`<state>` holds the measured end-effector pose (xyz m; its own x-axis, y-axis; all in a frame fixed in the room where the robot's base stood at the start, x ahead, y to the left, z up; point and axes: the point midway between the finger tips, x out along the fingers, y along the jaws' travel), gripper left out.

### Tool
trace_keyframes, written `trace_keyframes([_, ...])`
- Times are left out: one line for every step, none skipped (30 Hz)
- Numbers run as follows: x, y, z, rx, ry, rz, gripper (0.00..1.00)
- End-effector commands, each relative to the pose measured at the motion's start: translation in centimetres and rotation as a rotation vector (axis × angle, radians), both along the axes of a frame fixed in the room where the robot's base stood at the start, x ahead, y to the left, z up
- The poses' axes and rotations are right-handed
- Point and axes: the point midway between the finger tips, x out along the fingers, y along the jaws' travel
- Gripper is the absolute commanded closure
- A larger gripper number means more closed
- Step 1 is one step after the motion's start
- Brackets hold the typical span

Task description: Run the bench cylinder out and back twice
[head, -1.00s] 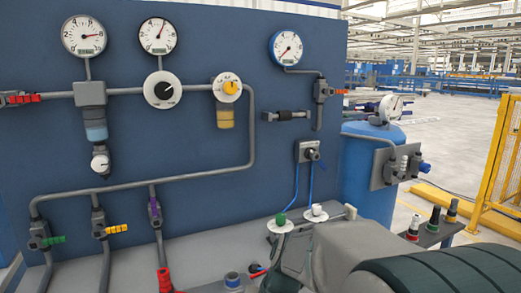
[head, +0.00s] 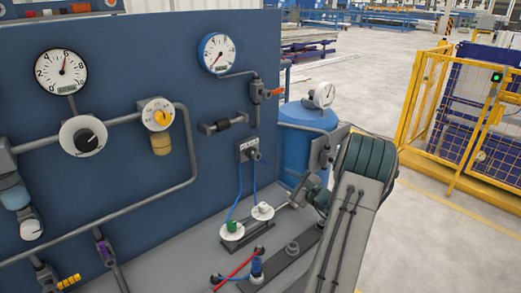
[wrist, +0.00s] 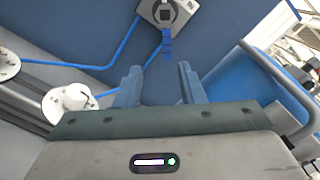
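The white knob shows at left there (wrist: 70,98). In the head view my arm partly hides the cylinder's right end.
A blue panel (head: 130,80) carries pipes, gauges and valves. A blue tank (head: 305,130) with a gauge stands beyond its right end. A yellow fence (head: 440,110) is at right, with open floor before it. A blue fitting (head: 256,270) and red tube lie at the bench front.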

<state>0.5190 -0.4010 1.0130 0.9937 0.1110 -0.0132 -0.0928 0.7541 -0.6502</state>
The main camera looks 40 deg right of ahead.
Motion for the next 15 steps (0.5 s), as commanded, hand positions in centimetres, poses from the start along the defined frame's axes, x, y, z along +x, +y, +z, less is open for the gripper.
trace_keyframes([-0.1, -0.7, 0.2, 0.008, -0.008, -0.019, 0.65])
trace_keyframes([-0.1, -0.9, 0.2, 0.010, -0.010, -0.026, 0.65])
trace_keyframes([0.2, -1.0, 0.2, 0.012, -0.013, -0.031, 0.65])
trace_keyframes([0.4, -1.0, 0.1, 0.013, -0.014, -0.032, 0.65])
trace_keyframes([0.8, -1.0, 0.1, 0.013, -0.014, -0.032, 0.65])
trace_keyframes([1.3, -0.9, 0.2, 0.013, -0.014, -0.030, 0.65])
trace_keyframes([1.8, -0.8, 0.2, 0.012, -0.013, -0.030, 0.65])
trace_keyframes([2.3, -0.7, 0.2, 0.012, -0.013, -0.030, 0.65])
trace_keyframes([3.2, -0.6, 0.3, 0.013, -0.014, -0.028, 0.65])
trace_keyframes([3.8, -0.6, 0.3, 0.013, -0.014, -0.029, 0.65])
trace_keyframes([4.4, -0.6, 0.3, 0.013, -0.013, -0.028, 0.65])
trace_keyframes([5.3, -0.5, 0.3, 0.013, -0.013, -0.028, 0.65])
trace_keyframes([6.0, -0.4, 0.3, 0.013, -0.013, -0.028, 0.65])
trace_keyframes([6.6, -0.5, 0.3, 0.012, -0.013, -0.030, 0.65])
trace_keyframes([7.5, -0.4, 0.3, 0.013, -0.013, -0.030, 0.65])
